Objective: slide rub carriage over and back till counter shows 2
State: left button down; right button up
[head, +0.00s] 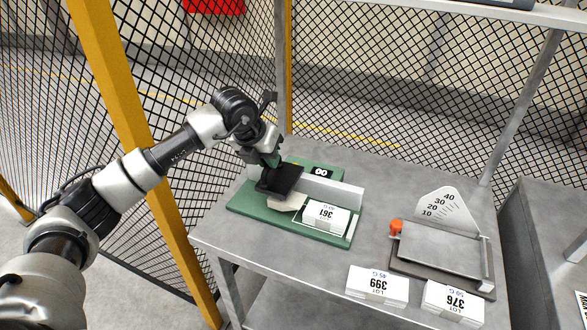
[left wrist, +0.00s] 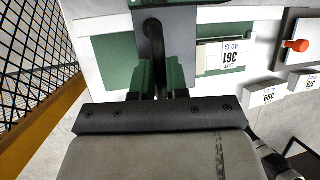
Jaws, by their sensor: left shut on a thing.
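The rub tester has a green base (head: 245,205) with a pale rail (head: 335,190) along its back. The dark carriage (head: 282,178) stands at the left part of the base. It also shows in the left wrist view (left wrist: 180,40), with a black handle (left wrist: 153,50) on it. My left gripper (head: 268,163) is shut on this handle. A white card marked 361 (head: 326,217) lies on the base, right of the carriage. My right gripper is not in view.
White stacks marked 399 (head: 377,285) and 376 (head: 454,303) lie at the table's front edge. A grey plate device (head: 440,255) with an orange knob (head: 396,227) and a scale (head: 447,208) stands at the right. Mesh fencing (head: 390,90) rises behind the table.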

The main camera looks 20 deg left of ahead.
pick_arm(q)
jog(key=a, duration=0.5)
jog(key=shift+w+a+r, duration=0.1)
jog(key=shift+w+a, duration=0.05)
jog(key=shift+a, duration=0.25)
jog(key=c, duration=1.1)
grip_release()
jog(key=shift+a, duration=0.2)
jog(key=shift+d, duration=0.1)
jog(key=shift+b, duration=0.3)
jog(key=v, duration=1)
jog(key=shift+s+r, duration=0.25)
jog(key=shift+r, duration=0.05)
